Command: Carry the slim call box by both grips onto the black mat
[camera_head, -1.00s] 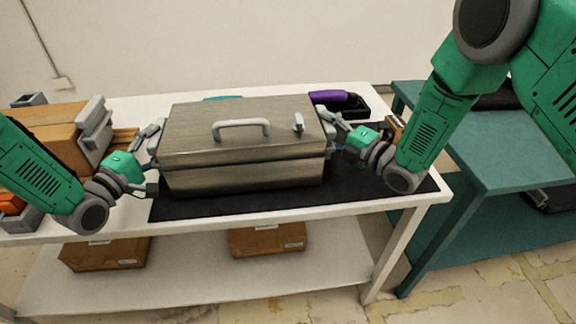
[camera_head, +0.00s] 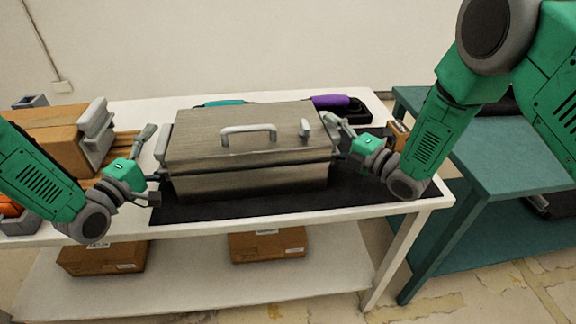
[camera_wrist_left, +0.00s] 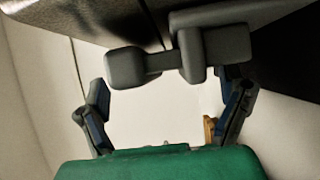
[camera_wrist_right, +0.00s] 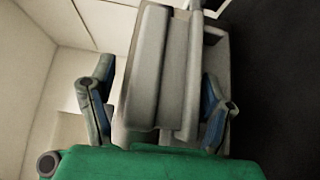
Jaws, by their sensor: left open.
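The slim call box (camera_head: 245,165) is a brushed metal case with a grey handle on its lid and a grey grip on each side. It rests on the black mat (camera_head: 385,195), which shows mostly at its right and front. My left gripper (camera_head: 148,168) is open beside the left grip (camera_head: 164,147); in the left wrist view that grip (camera_wrist_left: 185,62) lies beyond the spread fingers. My right gripper (camera_head: 340,138) is at the right grip; in the right wrist view its fingers stand apart on either side of that grip (camera_wrist_right: 150,75), with small gaps showing.
A brown box (camera_head: 50,130) with grey grips stands left on the white table (camera_head: 375,95). A purple-handled item (camera_head: 330,101) and a teal item (camera_head: 225,102) lie behind the call box. A teal table (camera_head: 500,150) stands at the right. Cartons (camera_head: 268,246) sit on the lower shelf.

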